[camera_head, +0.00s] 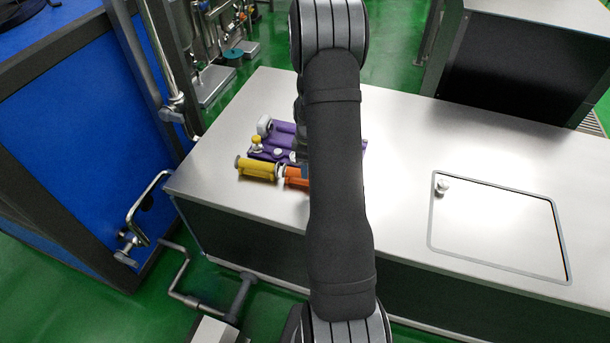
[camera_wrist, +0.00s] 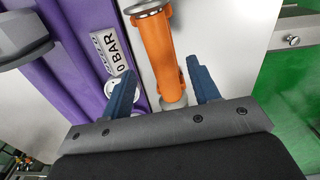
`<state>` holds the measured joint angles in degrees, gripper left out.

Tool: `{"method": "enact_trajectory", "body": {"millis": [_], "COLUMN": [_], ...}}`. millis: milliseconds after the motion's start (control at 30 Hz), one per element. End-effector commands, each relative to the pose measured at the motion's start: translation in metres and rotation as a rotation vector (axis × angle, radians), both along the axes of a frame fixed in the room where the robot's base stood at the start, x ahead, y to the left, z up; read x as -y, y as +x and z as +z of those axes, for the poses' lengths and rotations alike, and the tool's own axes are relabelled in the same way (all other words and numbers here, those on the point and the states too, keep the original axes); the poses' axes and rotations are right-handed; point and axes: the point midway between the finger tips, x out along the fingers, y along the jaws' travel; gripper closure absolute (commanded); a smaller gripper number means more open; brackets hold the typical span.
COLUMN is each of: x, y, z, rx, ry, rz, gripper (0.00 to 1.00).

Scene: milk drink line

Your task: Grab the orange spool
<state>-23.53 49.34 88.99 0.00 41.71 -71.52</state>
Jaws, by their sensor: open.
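The orange spool (camera_wrist: 160,50) shows in the wrist view as an orange cylinder with metal end flanges, lying lengthwise between the fingers of my gripper (camera_wrist: 160,70). The two blue fingers are open, one on each side of its near end, with a visible gap on both sides. Whether they reach down to its height is hard to tell. In the head view only the left part of the orange spool (camera_head: 292,177) shows; my arm covers the rest of it and most of the gripper.
A purple holder (camera_wrist: 75,55) with a "0 BAR" label lies close left of the spool. In the head view a yellow spool (camera_head: 258,167) lies left of the orange one. The steel table (camera_head: 400,150) is clear to the right, up to a framed hatch (camera_head: 497,225).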

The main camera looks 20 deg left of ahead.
Motion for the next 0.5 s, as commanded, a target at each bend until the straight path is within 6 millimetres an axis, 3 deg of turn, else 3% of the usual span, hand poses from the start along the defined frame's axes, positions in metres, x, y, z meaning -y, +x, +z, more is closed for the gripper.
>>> {"method": "enact_trajectory", "body": {"millis": [500], "x": [-0.007], "y": [-0.003], "z": [-0.053], "rx": [0.0], "ry": [-0.001], "rz": [0.0], "gripper": [0.45]}}
